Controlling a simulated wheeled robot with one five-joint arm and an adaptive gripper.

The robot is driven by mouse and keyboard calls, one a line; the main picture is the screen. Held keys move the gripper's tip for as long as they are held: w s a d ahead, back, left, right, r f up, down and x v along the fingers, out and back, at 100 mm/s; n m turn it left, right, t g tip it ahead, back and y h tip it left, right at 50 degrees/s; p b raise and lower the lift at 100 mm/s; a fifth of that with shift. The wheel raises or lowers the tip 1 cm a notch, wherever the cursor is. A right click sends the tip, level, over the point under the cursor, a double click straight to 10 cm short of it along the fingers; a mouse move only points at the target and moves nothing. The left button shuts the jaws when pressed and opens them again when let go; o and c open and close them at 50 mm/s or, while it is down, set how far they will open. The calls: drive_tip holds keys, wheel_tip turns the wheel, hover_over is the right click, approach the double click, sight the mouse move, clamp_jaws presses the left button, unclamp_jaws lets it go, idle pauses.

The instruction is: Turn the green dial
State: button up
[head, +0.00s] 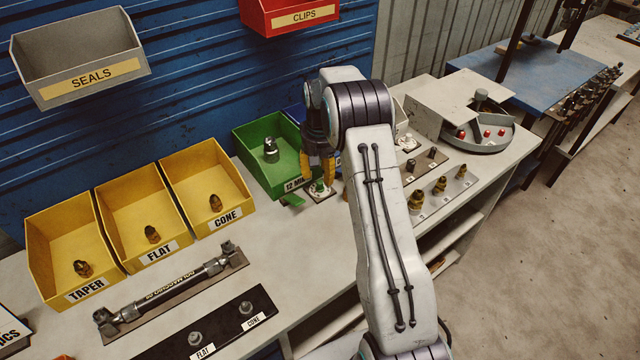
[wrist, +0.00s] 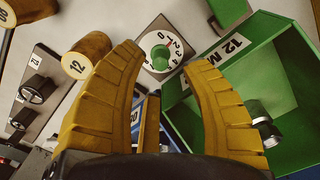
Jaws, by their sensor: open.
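In the head view the dial (head: 318,186) sits on the bench beside the green bin, partly hidden by my gripper (head: 318,172). In the wrist view my gripper (wrist: 162,62) is open, its two yellow fingers apart, with nothing between them. The fingers point down at the dial; I cannot tell the exact gap above it.
The green bin (head: 255,135) marked 12 M stands close beside the dial, with a metal fitting inside. Its wall (wrist: 225,65) is near one finger. A round yellow piece (wrist: 88,55) marked 12 is on the other side. Yellow bins (head: 128,215) stand further left.

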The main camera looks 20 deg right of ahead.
sight(320, 182)
drive_tip(key=shift+f+p, duration=0.45)
drive_tip(key=shift+f, duration=2)
drive_tip(key=shift+c, duration=0.3)
clamp_jaws()
